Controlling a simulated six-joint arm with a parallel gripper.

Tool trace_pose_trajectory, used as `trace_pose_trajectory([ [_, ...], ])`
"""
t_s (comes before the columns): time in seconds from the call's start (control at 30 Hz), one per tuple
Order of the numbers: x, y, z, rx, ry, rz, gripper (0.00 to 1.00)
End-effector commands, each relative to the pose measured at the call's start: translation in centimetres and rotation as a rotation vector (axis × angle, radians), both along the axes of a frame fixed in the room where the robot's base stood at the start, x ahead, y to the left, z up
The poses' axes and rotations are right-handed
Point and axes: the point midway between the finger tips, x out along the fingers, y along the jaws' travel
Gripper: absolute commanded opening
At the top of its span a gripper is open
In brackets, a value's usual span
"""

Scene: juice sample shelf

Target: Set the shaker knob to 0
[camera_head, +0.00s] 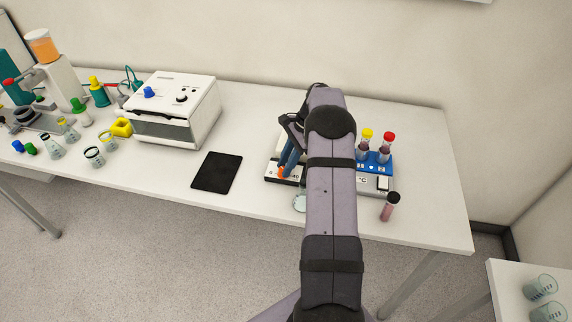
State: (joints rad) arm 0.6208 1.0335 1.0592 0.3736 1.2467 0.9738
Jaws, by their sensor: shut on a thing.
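The shaker (270,171) stands near the front edge of the table, largely hidden behind my arm. Its dark front panel carries white marks, with what looks like "40" next to my fingers. My gripper (283,172) reaches down to this panel; its blue fingers end in orange tips. It is shut on what appears to be the shaker knob, which the fingers hide. I cannot read the knob's setting.
Right of my arm, a blue rack (376,168) holds capped tubes above a panel marked "°C"; whether it joins the shaker is hidden. A black tablet (217,172) lies left, before a white instrument (176,108).

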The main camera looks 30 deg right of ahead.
Motion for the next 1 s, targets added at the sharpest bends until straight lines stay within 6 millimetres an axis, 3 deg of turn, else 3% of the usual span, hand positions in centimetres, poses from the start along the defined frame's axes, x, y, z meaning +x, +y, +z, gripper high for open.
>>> trace_pose_trajectory([
  [0.5, 0.50, 0.01, -0.01, -0.001, -0.002, 0.448, 0.00],
  [1.0, 0.59, 0.08, 0.01, -0.001, -0.001, 0.611, 0.00],
])
